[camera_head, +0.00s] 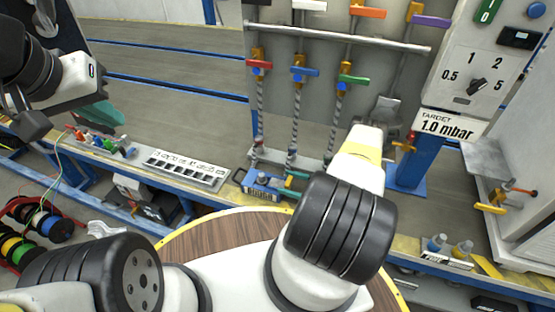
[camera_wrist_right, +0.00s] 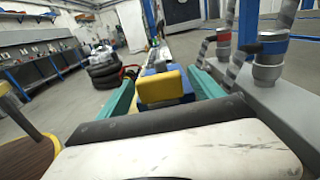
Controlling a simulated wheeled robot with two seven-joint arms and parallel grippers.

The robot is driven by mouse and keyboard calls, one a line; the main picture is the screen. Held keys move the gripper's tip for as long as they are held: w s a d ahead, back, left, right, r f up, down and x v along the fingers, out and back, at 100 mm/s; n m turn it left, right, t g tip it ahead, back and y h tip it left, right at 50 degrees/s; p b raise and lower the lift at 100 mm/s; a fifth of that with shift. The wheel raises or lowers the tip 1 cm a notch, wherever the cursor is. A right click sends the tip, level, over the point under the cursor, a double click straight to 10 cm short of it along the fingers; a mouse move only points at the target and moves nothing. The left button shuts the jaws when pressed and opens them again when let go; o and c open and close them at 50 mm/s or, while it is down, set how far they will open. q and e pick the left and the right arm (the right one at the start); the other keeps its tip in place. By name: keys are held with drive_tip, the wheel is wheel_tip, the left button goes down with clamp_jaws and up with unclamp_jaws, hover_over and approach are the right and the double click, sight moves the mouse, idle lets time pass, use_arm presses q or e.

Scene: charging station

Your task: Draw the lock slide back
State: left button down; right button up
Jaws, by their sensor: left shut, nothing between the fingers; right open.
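A small blue unit (camera_head: 264,182) with a pale label sits on the bench below the hoses. In the right wrist view a yellow block (camera_wrist_right: 165,88) with blue parts lies between my fingers; it looks like the lock slide, but I cannot tell for sure. My right gripper (camera_head: 289,184) is open at the right side of the blue unit. Its teal fingers stand on both sides of the yellow block in the right wrist view (camera_wrist_right: 163,92), with gaps visible. Part of the right hand is hidden behind my forearm. My left gripper (camera_head: 108,117) is shut and empty, above the bench at the left.
A labelled tray (camera_head: 185,168) and a row of small colored parts (camera_head: 100,143) lie to the left. A round wooden table (camera_head: 215,245) is in front.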

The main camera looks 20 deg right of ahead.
clamp_jaws()
drive_tip(key=shift+s+d, duration=0.25)
drive_tip(key=shift+d, duration=0.15)
drive_tip(key=shift+s+d, duration=0.15)
drive_tip(key=shift+d, duration=0.05)
unclamp_jaws()
drive_tip(key=v, duration=0.7)
drive_tip(key=shift+s+d, duration=0.25)
idle(0.3)
